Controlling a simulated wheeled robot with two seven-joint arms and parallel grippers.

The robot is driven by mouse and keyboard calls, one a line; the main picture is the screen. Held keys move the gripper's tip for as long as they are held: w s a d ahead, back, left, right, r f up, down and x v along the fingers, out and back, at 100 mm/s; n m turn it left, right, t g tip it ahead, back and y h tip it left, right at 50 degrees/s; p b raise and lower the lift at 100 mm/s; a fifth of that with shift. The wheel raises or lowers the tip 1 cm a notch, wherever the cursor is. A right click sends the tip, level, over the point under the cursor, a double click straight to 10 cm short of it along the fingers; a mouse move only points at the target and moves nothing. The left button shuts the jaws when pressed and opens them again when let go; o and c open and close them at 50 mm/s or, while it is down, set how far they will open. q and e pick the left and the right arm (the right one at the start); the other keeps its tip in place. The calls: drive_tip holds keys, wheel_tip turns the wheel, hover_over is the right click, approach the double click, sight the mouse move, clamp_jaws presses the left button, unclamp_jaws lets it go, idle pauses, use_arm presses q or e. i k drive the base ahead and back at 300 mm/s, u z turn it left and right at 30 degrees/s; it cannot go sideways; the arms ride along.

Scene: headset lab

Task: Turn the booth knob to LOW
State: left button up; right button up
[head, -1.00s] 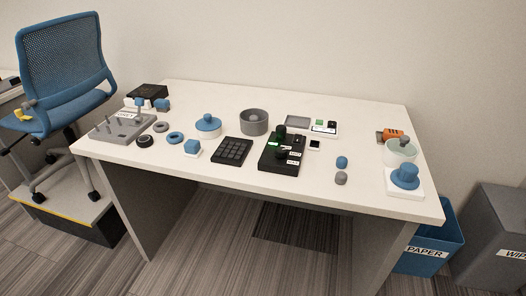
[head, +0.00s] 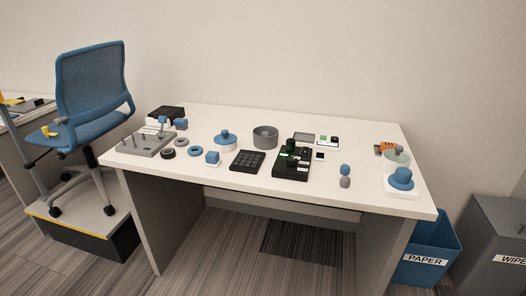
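A black control box (head: 281,171) with a green part, dark knobs and small white labels sits near the middle of the white table. Its label text is too small to read, so I cannot tell whether it carries the booth knob or where any knob points. A large blue knob-like piece (head: 401,178) sits on a white base at the table's right end. Neither gripper is in view.
The white table (head: 330,205) also holds a grey peg board (head: 147,146), a black keypad (head: 247,162), a grey round bowl (head: 265,138) and several rings. A blue chair (head: 92,85) on a platform stands left. A blue PAPER bin (head: 428,250) and grey bin (head: 492,240) stand right.

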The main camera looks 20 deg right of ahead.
sight(291, 161)
drive_tip(key=z, duration=0.1)
drive_tip(key=i, duration=0.85)
drive_tip(key=z, duration=0.7)
